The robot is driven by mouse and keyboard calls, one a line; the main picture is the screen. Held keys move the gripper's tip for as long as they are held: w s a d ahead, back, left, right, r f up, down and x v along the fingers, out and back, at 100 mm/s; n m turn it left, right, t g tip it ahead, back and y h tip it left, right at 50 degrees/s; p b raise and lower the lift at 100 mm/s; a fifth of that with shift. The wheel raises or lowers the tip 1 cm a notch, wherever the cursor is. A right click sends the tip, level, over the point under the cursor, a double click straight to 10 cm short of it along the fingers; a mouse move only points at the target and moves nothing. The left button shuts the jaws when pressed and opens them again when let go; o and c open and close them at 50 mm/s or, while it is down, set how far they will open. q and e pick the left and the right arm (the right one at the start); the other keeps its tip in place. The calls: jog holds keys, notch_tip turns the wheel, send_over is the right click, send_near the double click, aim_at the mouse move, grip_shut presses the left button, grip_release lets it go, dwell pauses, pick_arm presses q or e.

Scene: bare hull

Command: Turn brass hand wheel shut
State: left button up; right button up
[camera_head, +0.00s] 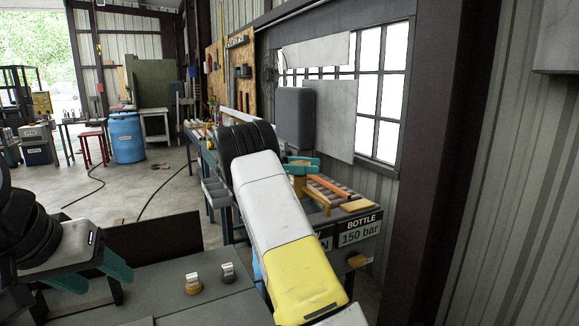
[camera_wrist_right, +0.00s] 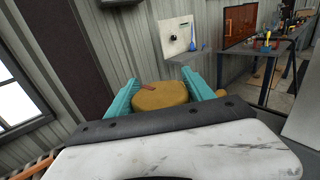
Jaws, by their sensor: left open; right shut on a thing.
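The brass hand wheel (camera_wrist_right: 160,95) is a rounded yellow-brown piece with a reddish mark on top, seen between the teal fingers of my right gripper (camera_wrist_right: 170,94) in the right wrist view. The fingers are shut on its two sides. In the head view my right gripper (camera_head: 301,164) is small and far off beyond my arm, with a little of the brass (camera_head: 298,171) showing under it; the rest is hidden. My left gripper (camera_head: 93,275) is open and empty at the lower left, over the grey bench top.
A rack with slats (camera_head: 330,192) and a sign reading BOTTLE 150 bar (camera_head: 360,230) are right of my right arm. Two small knobs (camera_head: 193,284) (camera_head: 228,271) stand on the grey top (camera_head: 170,310). A barred window (camera_head: 380,95) is behind. Open floor (camera_head: 150,185) lies left.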

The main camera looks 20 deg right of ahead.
jog(key=shift+s+a+m+g+y, duration=0.1)
jog(key=shift+m+g+y, duration=0.35)
jog(key=shift+g, duration=0.2)
jog(key=shift+s+a+m+g+y, duration=0.1)
jog(key=shift+m+g+y, duration=0.25)
jog(key=shift+m+g, duration=0.25)
jog(key=shift+f+g+y, duration=0.1)
jog(key=shift+g+y, duration=0.2)
jog(key=shift+g, duration=0.15)
jog(key=o, duration=1.4)
jog(key=shift+c, duration=0.2)
jog(key=shift+d+n+t+h, duration=0.15)
jog(key=shift+n+t+h, duration=0.2)
jog(key=shift+t+h, duration=0.3)
